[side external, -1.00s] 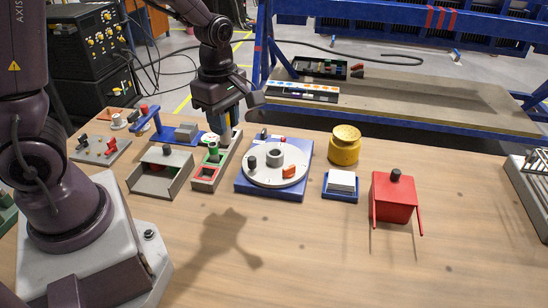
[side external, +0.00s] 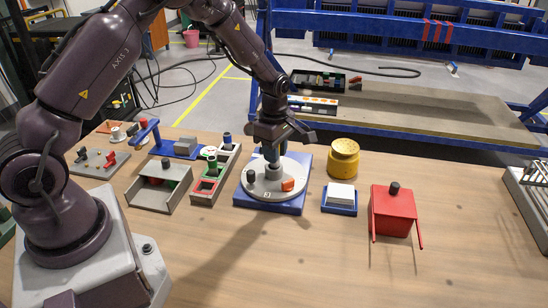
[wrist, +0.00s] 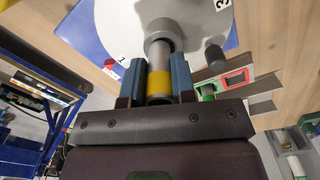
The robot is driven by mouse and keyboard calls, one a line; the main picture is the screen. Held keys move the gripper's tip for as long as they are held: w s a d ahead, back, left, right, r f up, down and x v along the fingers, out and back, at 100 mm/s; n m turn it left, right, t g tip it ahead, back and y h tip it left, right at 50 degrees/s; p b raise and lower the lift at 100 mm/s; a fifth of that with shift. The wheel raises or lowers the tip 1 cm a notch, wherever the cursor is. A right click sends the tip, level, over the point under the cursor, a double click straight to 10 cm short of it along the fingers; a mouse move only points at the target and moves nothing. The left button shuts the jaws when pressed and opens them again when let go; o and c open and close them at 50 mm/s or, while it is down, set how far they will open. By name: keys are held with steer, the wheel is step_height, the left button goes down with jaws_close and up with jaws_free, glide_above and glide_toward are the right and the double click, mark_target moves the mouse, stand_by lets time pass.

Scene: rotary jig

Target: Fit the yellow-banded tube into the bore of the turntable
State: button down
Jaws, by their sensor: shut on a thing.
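My gripper (side external: 272,154) is over the middle of the turntable (side external: 292,168), a pale grey disc on a blue base. In the wrist view, my gripper (wrist: 154,78) is shut on the yellow-banded tube (wrist: 158,82), with a blue finger on each side of the band. The tube's grey end points at the round grey collar (wrist: 158,26) around the bore and lines up closely with it. The bore opening is hidden, so I cannot tell whether the end has entered. The collar also shows below my fingers in the side view (side external: 273,174).
The disc carries a black knob (side external: 250,176) and an orange block (side external: 288,185). A compartment tray (side external: 207,187) stands to the left. A yellow canister (side external: 343,160), a blue tray with white plates (side external: 340,200) and a red box (side external: 392,212) stand to the right. The front table is clear.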

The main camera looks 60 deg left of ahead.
steer(key=shift+s+f, duration=0.15)
steer(key=shift+f, duration=0.45)
steer(key=shift+s+f, duration=0.15)
steer(key=shift+f, duration=0.4)
steer(key=c, duration=0.9)
jaws_free()
steer(key=shift+c, duration=0.2)
step_height(320, 180, up, 13)
steer(key=shift+f, duration=0.2)
steer(key=s+d+r+m+t, duration=0.2)
steer(key=s+d+r+m, duration=0.1)
steer(key=s+r+m, duration=0.5)
steer(key=s+d+r+m+t, duration=0.2)
steer(key=s+d+r+m, duration=0.2)
steer(key=s+r+m, duration=0.3)
steer(key=s+d+m+t, duration=0.1)
steer(key=s+m, duration=0.6)
steer(key=s, duration=0.1)
steer(key=shift+s+d+r+m, duration=0.15)
steer(key=shift+d+r+m, duration=0.05)
steer(key=shift+d+m, duration=0.1)
